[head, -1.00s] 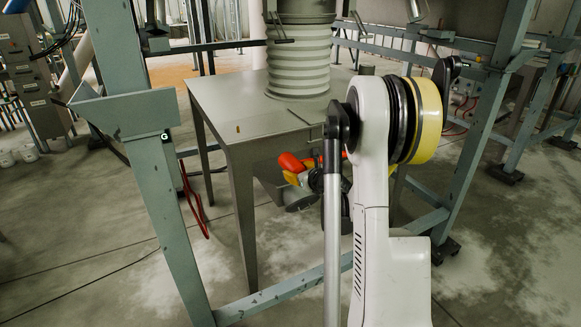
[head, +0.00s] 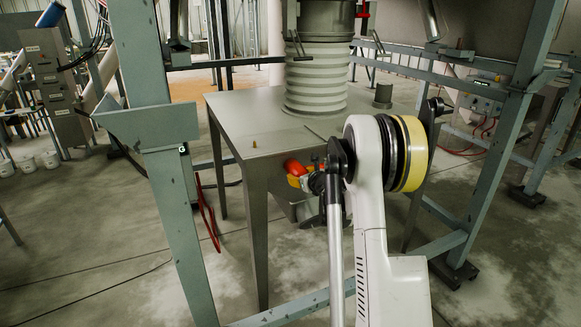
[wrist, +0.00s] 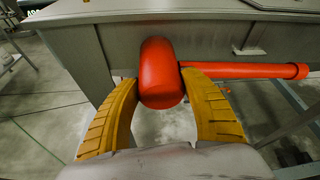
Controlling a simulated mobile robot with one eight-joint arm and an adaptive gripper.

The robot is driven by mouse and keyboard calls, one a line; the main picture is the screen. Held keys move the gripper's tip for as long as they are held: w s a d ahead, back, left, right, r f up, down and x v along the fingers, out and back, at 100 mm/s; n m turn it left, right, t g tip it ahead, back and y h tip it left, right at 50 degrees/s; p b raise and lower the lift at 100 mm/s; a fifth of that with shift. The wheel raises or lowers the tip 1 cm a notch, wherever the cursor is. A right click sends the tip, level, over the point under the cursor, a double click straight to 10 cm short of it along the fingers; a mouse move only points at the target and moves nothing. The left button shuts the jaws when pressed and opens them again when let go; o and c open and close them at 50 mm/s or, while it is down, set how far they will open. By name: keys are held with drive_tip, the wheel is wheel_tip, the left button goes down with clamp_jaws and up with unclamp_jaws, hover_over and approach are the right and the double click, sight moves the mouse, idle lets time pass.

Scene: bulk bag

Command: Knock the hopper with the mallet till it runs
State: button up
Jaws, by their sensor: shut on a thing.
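The red mallet (wrist: 162,75) has its thick head between my gripper's two yellow fingers in the wrist view. Its red handle (wrist: 250,70) points right. My gripper (wrist: 160,88) is shut on the mallet. In the head view the mallet's red end (head: 293,167) shows beside my gripper (head: 300,182), at the front side of a grey steel box on legs (head: 250,118). This box, under a white ribbed sleeve (head: 316,85), seems to be the hopper. In the wrist view its grey wall (wrist: 110,40) is behind the mallet; contact cannot be told. My arm hides part of the box.
Blue-grey frame posts stand left (head: 180,220) and right (head: 505,140). A low crossbar (head: 290,311) runs across the front. The floor at far left is mostly open.

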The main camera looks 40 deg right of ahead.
drive_tip(key=s+a+b, duration=0.1)
drive_tip(key=s+a, duration=0.1)
drive_tip(key=s, duration=0.8)
drive_tip(key=shift+s+a+r, duration=0.2)
drive_tip(key=shift+s+r, duration=0.05)
drive_tip(key=shift+s, duration=0.15)
drive_tip(key=w, duration=0.3)
drive_tip(key=w+d, duration=0.1)
drive_tip(key=w, duration=0.3)
drive_tip(key=w+d, duration=0.1)
drive_tip(key=w, duration=0.2)
drive_tip(key=shift+w+d+f+b, duration=0.15)
drive_tip(key=shift+w+d+b, duration=0.1)
drive_tip(key=shift+w+b, duration=0.1)
drive_tip(key=shift+w+d, duration=0.1)
drive_tip(key=s+a, duration=0.2)
drive_tip(key=s, duration=0.9)
drive_tip(key=shift+s+a+r+b, duration=0.2)
drive_tip(key=shift+a+r+b, duration=0.1)
drive_tip(key=shift+a+b, duration=0.05)
